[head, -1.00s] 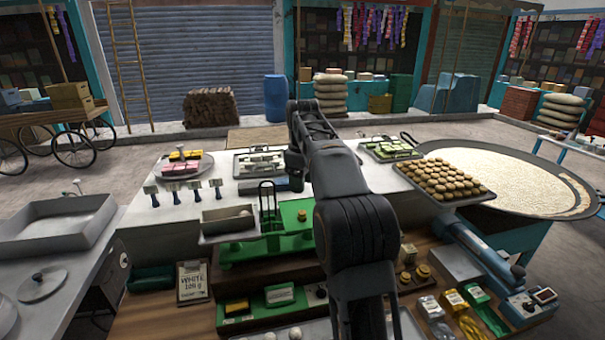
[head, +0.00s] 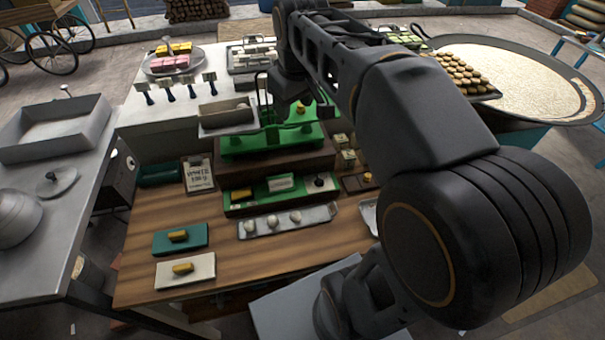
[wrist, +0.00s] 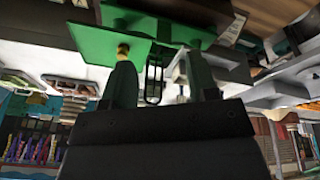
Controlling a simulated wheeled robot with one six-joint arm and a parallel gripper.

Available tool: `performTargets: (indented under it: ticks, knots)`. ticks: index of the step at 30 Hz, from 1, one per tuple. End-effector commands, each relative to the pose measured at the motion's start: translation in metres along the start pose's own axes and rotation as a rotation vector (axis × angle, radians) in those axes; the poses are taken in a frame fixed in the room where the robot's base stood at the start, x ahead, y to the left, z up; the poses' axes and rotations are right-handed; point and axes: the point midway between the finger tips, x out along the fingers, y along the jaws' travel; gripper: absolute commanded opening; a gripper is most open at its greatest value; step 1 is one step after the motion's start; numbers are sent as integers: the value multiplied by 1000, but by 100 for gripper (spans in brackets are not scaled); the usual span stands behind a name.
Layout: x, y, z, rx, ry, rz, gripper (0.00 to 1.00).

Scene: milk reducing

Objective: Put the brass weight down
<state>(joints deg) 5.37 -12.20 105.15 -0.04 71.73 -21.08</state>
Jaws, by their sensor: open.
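A small brass weight (head: 300,109) stands on the right-hand part of the green balance scale (head: 262,145) in the head view. In the wrist view the brass weight (wrist: 123,49) shows by the tip of the left finger; I cannot tell whether they touch. My gripper (wrist: 163,75) is open, its fingers well apart, with the scale's dark upright frame (wrist: 154,85) visible between them. In the head view my gripper (head: 291,97) is low over the scale, partly hidden by its own wrist. A metal scoop pan (head: 226,116) rests on the scale's left side.
A tray with several white balls (head: 288,222) lies in front of the scale. A tray of round sweets (head: 458,74) is at the right. Wooden counter (head: 135,215) is bare at left.

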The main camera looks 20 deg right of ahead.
Motion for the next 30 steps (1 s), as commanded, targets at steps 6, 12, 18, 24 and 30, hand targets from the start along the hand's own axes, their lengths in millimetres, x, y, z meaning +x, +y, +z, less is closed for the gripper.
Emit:
performTargets:
  ticks: [6, 12, 18, 24, 30]
  knots:
    - [22, -40, 62, 142, 100, 12, 53]
    - [46, -61, 100, 236, 162, 7, 53]
    - [60, -70, 118, 281, 190, 2, 53]
    - [62, -71, 121, 289, 194, 0, 53]
    - [62, -71, 121, 288, 193, 0, 53]
